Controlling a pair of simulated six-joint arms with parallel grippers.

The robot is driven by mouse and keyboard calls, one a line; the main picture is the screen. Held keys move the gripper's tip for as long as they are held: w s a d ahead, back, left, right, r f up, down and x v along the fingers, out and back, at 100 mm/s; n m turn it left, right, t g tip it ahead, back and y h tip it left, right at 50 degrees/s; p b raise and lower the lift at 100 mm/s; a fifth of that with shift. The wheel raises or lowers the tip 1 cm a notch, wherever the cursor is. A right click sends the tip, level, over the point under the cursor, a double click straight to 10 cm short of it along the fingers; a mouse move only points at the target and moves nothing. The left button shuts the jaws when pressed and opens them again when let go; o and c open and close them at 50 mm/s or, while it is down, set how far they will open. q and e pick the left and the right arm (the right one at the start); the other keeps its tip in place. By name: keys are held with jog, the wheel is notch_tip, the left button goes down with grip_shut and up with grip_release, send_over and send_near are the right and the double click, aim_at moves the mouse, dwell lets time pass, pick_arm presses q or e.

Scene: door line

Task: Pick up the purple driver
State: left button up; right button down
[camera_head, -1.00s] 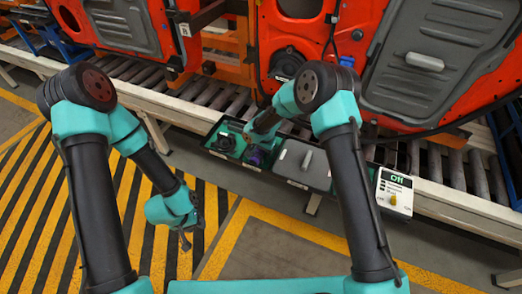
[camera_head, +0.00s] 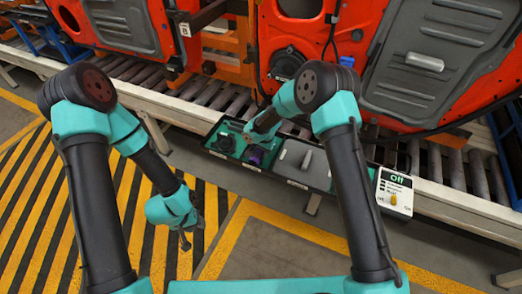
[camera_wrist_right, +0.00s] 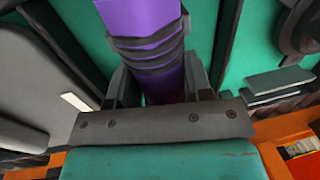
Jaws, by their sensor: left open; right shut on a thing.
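The purple driver (camera_wrist_right: 140,18) is large in the right wrist view, with dark ribbed bands around its body. My right gripper (camera_wrist_right: 160,90) is shut on it, one finger on each side. In the head view a small part of the purple driver (camera_head: 255,156) shows at the green-lined tray (camera_head: 212,147), beneath my right gripper (camera_head: 250,140). The driver's lower end is hidden. My left gripper (camera_head: 186,238) is open and empty, above the striped floor and away from the tray.
A grey lidded box (camera_head: 303,165) stands right of the tray. A white panel with a yellow knob (camera_head: 393,198) is farther right. A roller conveyor (camera_head: 207,95) runs behind, with red door panels (camera_head: 280,40) above it. The striped floor (camera_head: 60,210) at left is clear.

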jog(key=shift+r, duration=0.15)
jog(key=shift+w+r, duration=0.1)
jog(key=shift+r, duration=0.5)
notch_tip(320, 180, up, 2)
jog(key=shift+r, duration=0.1)
jog(key=s, duration=0.8)
jog(key=shift+s+a+r, duration=0.1)
jog(key=shift+s+r, duration=0.1)
jog(key=shift+r, duration=0.1)
jog(key=s, duration=0.7)
jog(key=shift+s+a+r, duration=0.15)
jog(key=shift+s+r, duration=0.2)
jog(key=shift+w, duration=0.1)
